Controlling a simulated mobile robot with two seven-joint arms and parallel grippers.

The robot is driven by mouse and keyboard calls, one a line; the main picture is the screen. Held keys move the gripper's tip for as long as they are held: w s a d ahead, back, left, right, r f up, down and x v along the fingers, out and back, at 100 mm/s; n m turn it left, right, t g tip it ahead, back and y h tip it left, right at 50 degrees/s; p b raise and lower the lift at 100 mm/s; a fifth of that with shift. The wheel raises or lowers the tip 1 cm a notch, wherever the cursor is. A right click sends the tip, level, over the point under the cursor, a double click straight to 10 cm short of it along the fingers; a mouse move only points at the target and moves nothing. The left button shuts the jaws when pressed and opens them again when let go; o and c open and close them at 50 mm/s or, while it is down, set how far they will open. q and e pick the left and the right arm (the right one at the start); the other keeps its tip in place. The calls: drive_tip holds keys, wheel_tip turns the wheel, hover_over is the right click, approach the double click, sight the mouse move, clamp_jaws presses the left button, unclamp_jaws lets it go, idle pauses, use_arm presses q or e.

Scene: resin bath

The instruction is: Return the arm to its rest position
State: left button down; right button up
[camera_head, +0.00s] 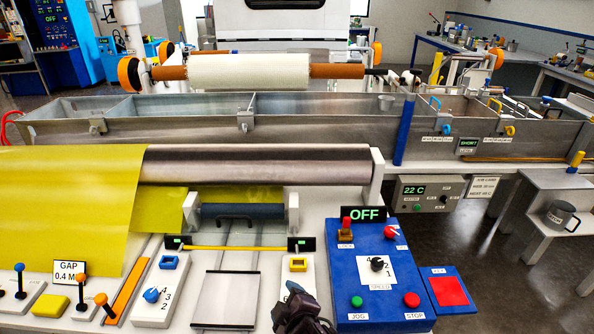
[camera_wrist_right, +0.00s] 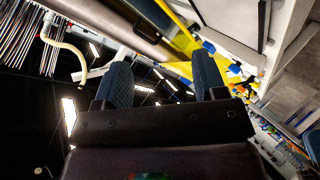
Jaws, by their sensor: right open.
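My right gripper (camera_head: 299,308) shows as a dark shape at the bottom edge of the head view, just left of the blue control box (camera_head: 380,270). In the right wrist view its two blue-grey fingers (camera_wrist_right: 161,72) stand well apart, with nothing between them. Much of the right arm lies outside the head view. My left gripper and left arm are not in view.
The control box bears an OFF display (camera_head: 364,214), knobs and buttons. A red pad (camera_head: 450,291) lies right of it. A metal plate (camera_head: 226,299) and small switches lie left. Beyond stand a large metal roller (camera_head: 260,164) with yellow sheet (camera_head: 70,200) and a long bath (camera_head: 320,122).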

drive_tip(key=s+d+m+t+h, duration=0.1)
drive_tip(key=s+d+m, duration=0.2)
drive_tip(key=d+m, duration=0.45)
drive_tip(key=s+d+m+t+h, duration=0.15)
drive_tip(key=d+m, duration=0.25)
drive_tip(key=d, duration=0.7)
drive_tip(key=s+d+f+m+g+h, duration=0.2)
drive_tip(key=s+d+f, duration=0.4)
drive_tip(key=s+d, duration=0.5)
drive_tip(key=shift+s+d+f, duration=0.2)
drive_tip(key=shift+s+d, duration=0.05)
drive_tip(key=shift+s, duration=0.75)
drive_tip(key=shift+g+h, duration=0.25)
